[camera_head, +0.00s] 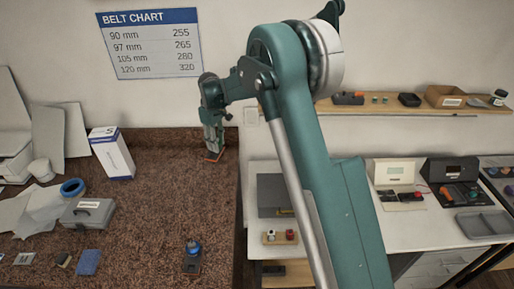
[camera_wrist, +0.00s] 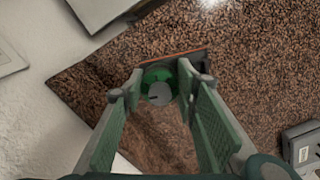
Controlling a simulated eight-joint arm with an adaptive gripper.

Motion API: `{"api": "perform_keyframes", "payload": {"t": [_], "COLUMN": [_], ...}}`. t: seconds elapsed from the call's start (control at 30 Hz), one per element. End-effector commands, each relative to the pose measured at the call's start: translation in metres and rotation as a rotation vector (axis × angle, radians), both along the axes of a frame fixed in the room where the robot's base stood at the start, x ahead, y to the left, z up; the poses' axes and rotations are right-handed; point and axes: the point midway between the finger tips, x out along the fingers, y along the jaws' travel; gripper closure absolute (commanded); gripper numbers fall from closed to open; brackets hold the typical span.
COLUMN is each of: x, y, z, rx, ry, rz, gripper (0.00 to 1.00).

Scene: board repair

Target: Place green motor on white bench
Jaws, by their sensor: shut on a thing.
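The green motor (camera_wrist: 157,88) shows between my fingertips in the wrist view, with a dark base edged in orange-red. In the head view, the green motor (camera_head: 213,155) is small below my gripper (camera_head: 213,134), near the back right edge of the brown counter. My gripper is shut on the motor. I cannot tell whether its base touches the counter. The white bench (camera_head: 345,185) stands to the right, partly hidden behind my arm.
A blue-topped motor (camera_head: 192,258) stands at the counter's front. A white box (camera_head: 112,153), blue tape roll (camera_head: 72,187) and grey case (camera_head: 87,213) are at left.

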Motion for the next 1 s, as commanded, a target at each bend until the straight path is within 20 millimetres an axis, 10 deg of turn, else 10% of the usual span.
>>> {"api": "perform_keyframes", "payload": {"t": [0.47, 1.0], "x": [-0.003, -0.043], "y": [-0.018, -0.151], "z": [0.001, 0.003], "rx": [0.0, 0.0], "ry": [0.0, 0.0], "rz": [-0.036, -0.343], "gripper": [0.89, 0.89]}}
